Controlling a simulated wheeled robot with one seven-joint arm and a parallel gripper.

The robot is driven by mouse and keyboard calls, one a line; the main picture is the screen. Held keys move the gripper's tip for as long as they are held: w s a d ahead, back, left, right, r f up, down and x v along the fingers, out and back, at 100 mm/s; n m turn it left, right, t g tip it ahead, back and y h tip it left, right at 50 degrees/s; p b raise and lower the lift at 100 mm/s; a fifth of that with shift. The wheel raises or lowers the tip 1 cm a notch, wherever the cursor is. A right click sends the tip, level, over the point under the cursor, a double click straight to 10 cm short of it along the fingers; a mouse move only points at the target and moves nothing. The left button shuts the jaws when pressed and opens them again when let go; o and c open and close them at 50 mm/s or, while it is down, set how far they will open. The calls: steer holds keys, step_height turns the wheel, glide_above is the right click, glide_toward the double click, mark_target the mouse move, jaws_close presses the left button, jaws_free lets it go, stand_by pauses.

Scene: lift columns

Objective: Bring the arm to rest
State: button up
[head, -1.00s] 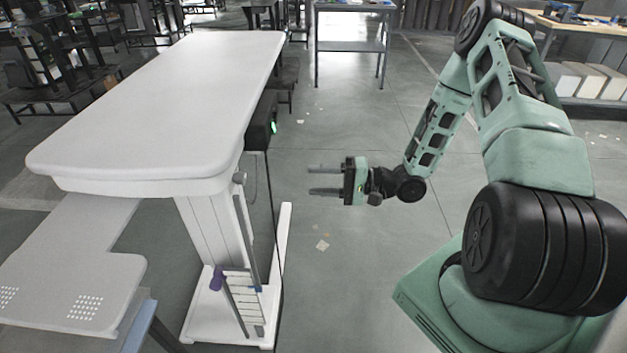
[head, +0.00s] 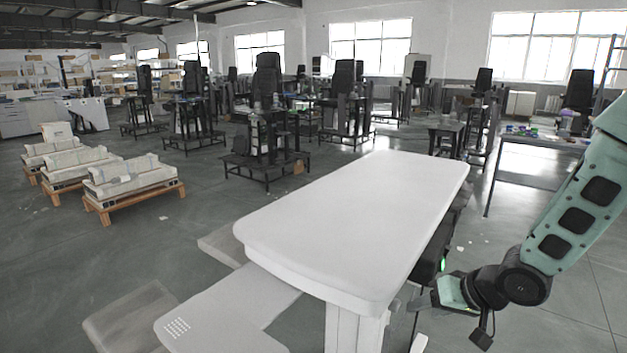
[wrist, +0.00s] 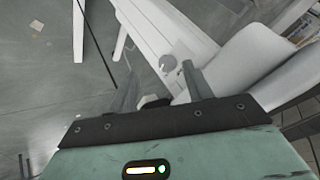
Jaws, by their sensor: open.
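My gripper (head: 422,297) is at the lower right of the head view, beside the right edge of the white lift table (head: 350,215) and below the level of its top. Its fingers point left toward the table's column, and it looks empty. In the wrist view my gripper (wrist: 162,88) has its two fingers spread apart with nothing held between them. Beyond them are the white column (wrist: 165,30) and a pale panel of the table. Whether a finger touches the table cannot be told. My green arm comes in from the right edge of the head view.
A workbench (head: 540,160) with small items stands at the back right. White parts on wooden pallets (head: 135,185) lie at the left. Grey floor (head: 540,325) is open to the right of the table.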

steer(key=s+a+r+n+g+h+p, duration=0.1)
steer(key=s+a+r+n+g, duration=0.1)
steer(key=s+r, duration=0.3)
steer(key=s+a+r+n+g+h+p, duration=0.1)
steer(key=s+a+r+n+g+h, duration=0.1)
steer(key=s, duration=1.1)
steer(key=s+a+r+n+g+h+p, duration=0.1)
steer(key=s+a+r+n, duration=0.2)
steer(key=s+a+r, duration=0.2)
steer(key=s+r, duration=0.3)
steer(key=s, duration=0.1)
steer(key=shift+s+a+g+h, duration=0.25)
steer(key=shift+a+g+h, duration=0.05)
steer(key=shift+g+h, duration=0.1)
